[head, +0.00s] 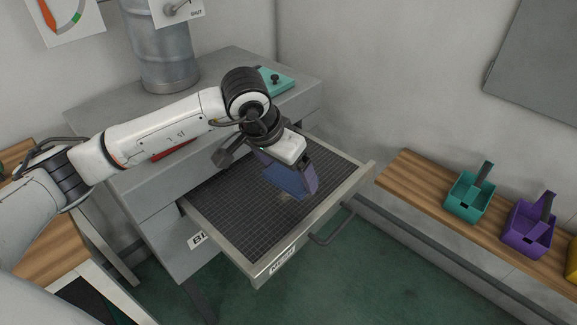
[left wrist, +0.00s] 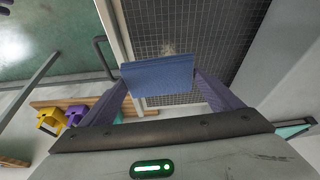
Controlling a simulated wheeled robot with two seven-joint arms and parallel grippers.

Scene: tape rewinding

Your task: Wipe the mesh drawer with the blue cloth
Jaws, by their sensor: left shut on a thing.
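The mesh drawer (head: 228,213) is pulled out of the grey cabinet, with a dark grid floor and a pale frame labelled MESH. My left gripper (head: 289,176) is over the drawer and shut on the blue cloth (head: 290,182). The cloth looks like a folded flat block, and it also shows between the purple fingers in the left wrist view (left wrist: 158,77). A pale smudge (left wrist: 168,48) marks the mesh just beyond the cloth. Whether the cloth touches the mesh I cannot tell. My right gripper is not in view.
The drawer handle (head: 333,226) sticks out at the front. A wooden bench (head: 412,177) on the right holds a teal bin (head: 466,199) and a purple bin (head: 528,226). A metal duct (head: 160,50) rises from the cabinet top. Green floor lies clear before the drawer.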

